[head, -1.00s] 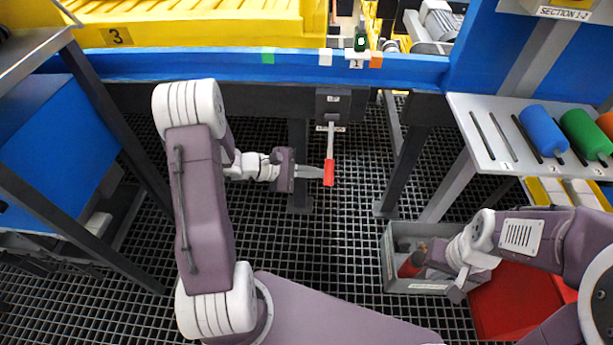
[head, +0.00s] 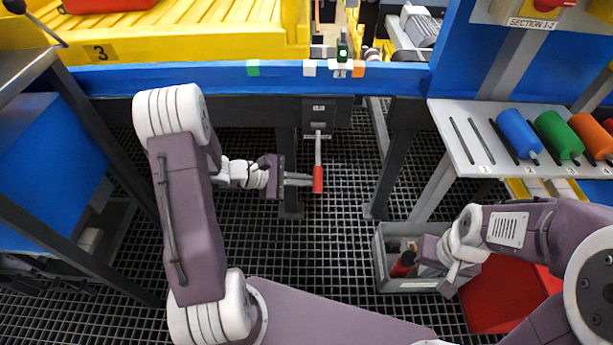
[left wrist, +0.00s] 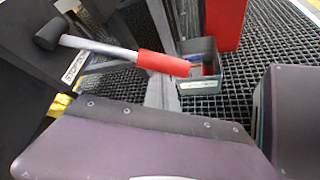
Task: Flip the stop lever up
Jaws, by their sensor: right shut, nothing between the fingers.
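The stop lever is a grey rod with a red grip (head: 318,180), hanging down from a dark box (head: 320,112) under the blue beam. In the left wrist view its red grip (left wrist: 163,63) crosses the upper middle, with the rod running to a dark pivot. My left gripper (head: 298,181) points right, its fingertips just left of the red grip; contact and finger gap are unclear. My right gripper (head: 436,252) is shut and empty, low at the right by a grey bin.
The grey bin (head: 410,286) on the grated floor holds a red item (head: 403,264). A red box (head: 515,295) stands beside it. A shelf (head: 450,125) with coloured rollers is at the right. A dark support leg (head: 288,160) stands behind my left gripper.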

